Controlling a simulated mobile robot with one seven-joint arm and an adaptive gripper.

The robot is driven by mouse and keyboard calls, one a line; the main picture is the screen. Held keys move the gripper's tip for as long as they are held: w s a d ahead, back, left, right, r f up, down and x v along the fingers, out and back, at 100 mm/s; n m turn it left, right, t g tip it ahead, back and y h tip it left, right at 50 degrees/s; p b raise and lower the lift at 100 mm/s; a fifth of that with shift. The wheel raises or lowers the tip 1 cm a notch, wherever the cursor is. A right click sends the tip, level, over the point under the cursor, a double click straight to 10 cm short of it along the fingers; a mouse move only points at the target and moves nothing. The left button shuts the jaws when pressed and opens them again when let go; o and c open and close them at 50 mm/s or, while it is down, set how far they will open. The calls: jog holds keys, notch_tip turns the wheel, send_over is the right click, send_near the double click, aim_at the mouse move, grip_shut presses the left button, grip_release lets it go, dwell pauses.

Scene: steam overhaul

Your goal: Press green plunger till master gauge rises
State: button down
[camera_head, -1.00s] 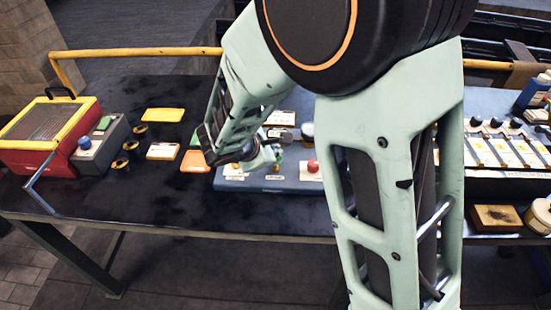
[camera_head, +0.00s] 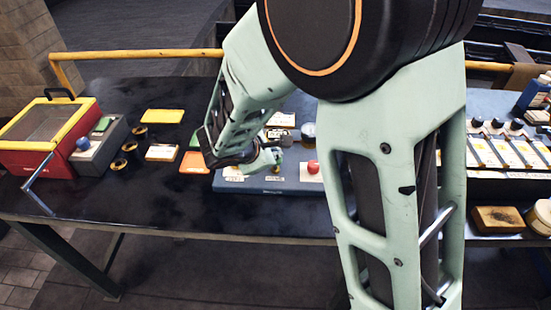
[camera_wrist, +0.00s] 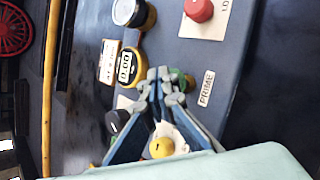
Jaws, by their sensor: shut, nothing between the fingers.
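My gripper (camera_wrist: 165,78) is shut and empty, its fingertips together at the green plunger (camera_wrist: 190,82) beside the PRIME label (camera_wrist: 206,88) in the wrist view. The fingers hide most of the plunger, so I cannot tell contact or how far down it is. A yellow-rimmed gauge (camera_wrist: 130,66) with a small digital display is left of the fingertips; its digits look like zeros but are hard to read. In the head view my gripper (camera_head: 274,158) is low over the blue-grey panel (camera_head: 240,186); the plunger is not clear there.
A red knob (camera_wrist: 199,10) stands on the same panel; it also shows in the head view (camera_head: 313,167). A yellow knob (camera_wrist: 161,147) lies between my fingers' bases in the wrist view. A red and yellow box (camera_head: 45,135) is at the far left.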

jog(key=shift+f+b, duration=1.2)
jog(key=shift+b, duration=0.1)
dwell(0.8)
jog(key=shift+r, duration=0.1)
jog(key=shift+r+p, duration=1.1)
jog(key=shift+r, duration=0.55)
jog(key=shift+r+p, duration=1.9)
jog(key=shift+r, duration=0.7)
jog(key=shift+f, duration=0.1)
